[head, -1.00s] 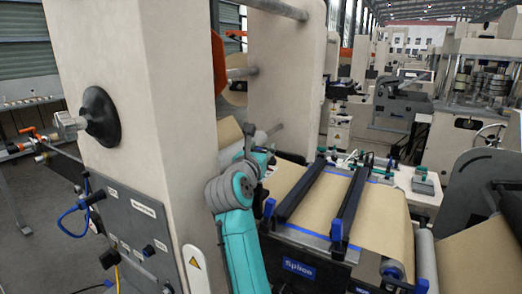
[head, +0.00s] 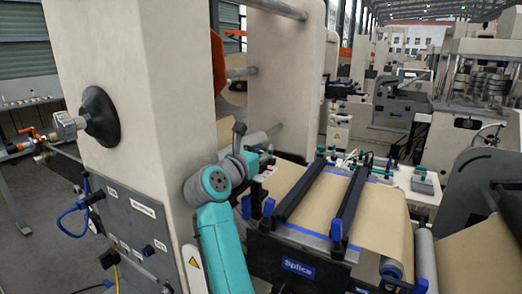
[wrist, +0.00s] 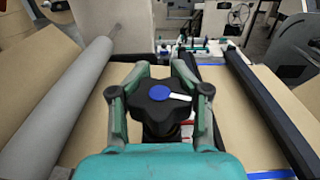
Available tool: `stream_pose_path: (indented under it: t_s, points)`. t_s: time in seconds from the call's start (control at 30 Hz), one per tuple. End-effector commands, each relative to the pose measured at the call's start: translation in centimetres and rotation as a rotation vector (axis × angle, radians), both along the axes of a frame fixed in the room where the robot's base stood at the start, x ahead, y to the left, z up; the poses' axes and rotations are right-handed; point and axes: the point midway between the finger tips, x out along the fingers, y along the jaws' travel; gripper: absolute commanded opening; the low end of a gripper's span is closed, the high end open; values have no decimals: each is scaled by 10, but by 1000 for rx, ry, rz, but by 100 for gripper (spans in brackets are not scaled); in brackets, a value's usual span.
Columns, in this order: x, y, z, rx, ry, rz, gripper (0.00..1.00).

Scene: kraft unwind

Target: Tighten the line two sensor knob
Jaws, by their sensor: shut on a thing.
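A black lobed knob (wrist: 158,105) with a round blue cap (wrist: 170,96) is in the middle of the wrist view. A white mark on the cap points to the right in that view. My gripper (wrist: 162,72) is shut on the knob, with one teal finger on each side. The knob's lower part is partly hidden by my gripper body. In the head view my gripper (head: 264,160) is beyond my teal arm, at the left end of the splice unit, and the knob cannot be made out there.
A grey roller (wrist: 72,88) lies left of the knob, above brown paper. A dark bar (wrist: 262,105) runs along its right. The splice table (head: 345,210) carries two dark bars. A large cream machine column (head: 145,120) stands close to my arm's left.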

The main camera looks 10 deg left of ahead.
Motion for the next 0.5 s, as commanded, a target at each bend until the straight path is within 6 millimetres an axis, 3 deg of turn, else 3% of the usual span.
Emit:
stream_pose_path:
  t_s: [0.4,0.43,0.5]
  points:
    - [-1,-2,1,0,-3,-36,5]
    - [-1,-2,1,0,-3,-36,42]
    - [-1,-1,1,0,-3,-36,60]
